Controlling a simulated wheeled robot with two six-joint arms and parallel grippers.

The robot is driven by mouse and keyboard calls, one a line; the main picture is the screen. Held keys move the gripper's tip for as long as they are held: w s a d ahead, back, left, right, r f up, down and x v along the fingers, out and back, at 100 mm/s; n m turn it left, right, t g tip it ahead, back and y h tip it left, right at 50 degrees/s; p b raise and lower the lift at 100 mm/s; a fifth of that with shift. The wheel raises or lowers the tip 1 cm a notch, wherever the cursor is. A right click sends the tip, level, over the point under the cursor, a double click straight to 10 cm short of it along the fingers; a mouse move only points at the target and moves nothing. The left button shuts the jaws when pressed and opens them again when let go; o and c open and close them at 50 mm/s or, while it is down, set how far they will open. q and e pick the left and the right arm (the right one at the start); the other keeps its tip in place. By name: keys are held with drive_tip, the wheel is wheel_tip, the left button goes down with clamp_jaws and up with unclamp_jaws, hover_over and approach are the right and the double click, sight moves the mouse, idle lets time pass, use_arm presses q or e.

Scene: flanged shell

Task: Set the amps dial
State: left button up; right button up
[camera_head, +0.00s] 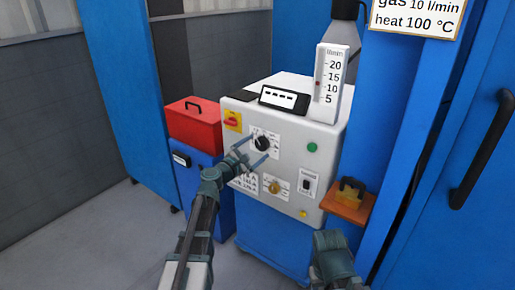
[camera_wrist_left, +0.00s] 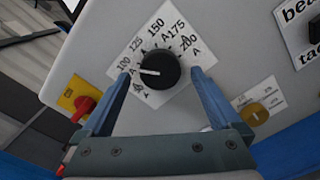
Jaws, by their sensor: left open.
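The amps dial (camera_head: 263,143) is a round black knob on a white scale plate on the front of the pale grey machine panel. In the left wrist view the dial (camera_wrist_left: 160,70) has a white pointer line aimed left, close to the 100 mark. My left gripper (camera_head: 253,151) is open in front of the panel. In the left wrist view its fingers (camera_wrist_left: 158,76) stand on either side of the dial, with gaps between them and the knob. Part of my right arm shows at the bottom; its jaws are not clear.
A red and yellow switch (camera_head: 232,121) is left of the dial and a brass knob (camera_head: 274,187) below it. A green button (camera_head: 312,147) and a rocker switch (camera_head: 306,185) are at right. A flow gauge (camera_head: 332,80) and red toolbox (camera_head: 194,125) stand nearby.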

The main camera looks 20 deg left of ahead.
use_arm(q)
drive_tip(key=shift+w+d, duration=0.25)
drive_tip(key=shift+w, duration=0.3)
drive_tip(key=c, duration=1.4)
drive_tip(key=shift+o, duration=0.2)
drive_tip(key=shift+m, duration=3.4)
